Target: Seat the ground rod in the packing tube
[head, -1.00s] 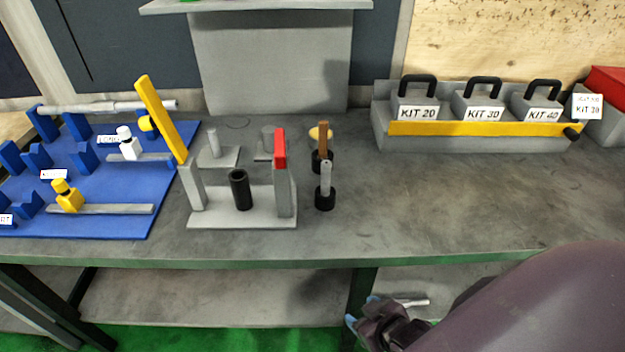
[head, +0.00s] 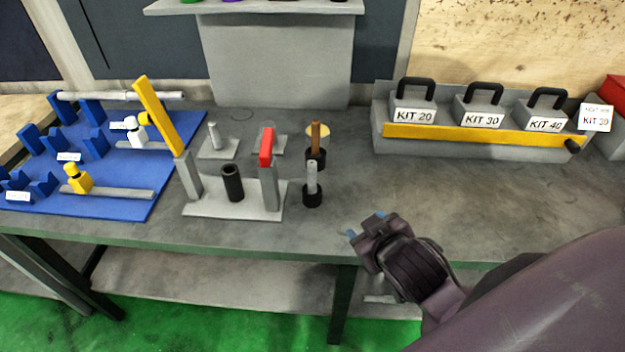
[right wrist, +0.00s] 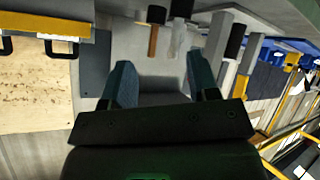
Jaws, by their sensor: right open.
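A long pale grey stepped rod (head: 125,96) lies across blue supports at the back left in the head view; it looks like the ground rod. A black open-topped tube (head: 232,183) stands upright on a grey fixture base (head: 215,212), between a post with a yellow bar and a red-topped post; I take it for the packing tube. Its inside is dark. My right gripper (head: 366,228) is open and empty over the bench's front edge, right of the fixture. Its spread fingers show in the right wrist view (right wrist: 163,78). My left gripper is not in view.
Two black-based tools stand right of the fixture, one brown-handled (head: 315,138), one grey-handled (head: 311,178). A grey rack with a yellow front bar (head: 480,139) holds kit boxes at the back right. The bench (head: 440,190) before it is clear.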

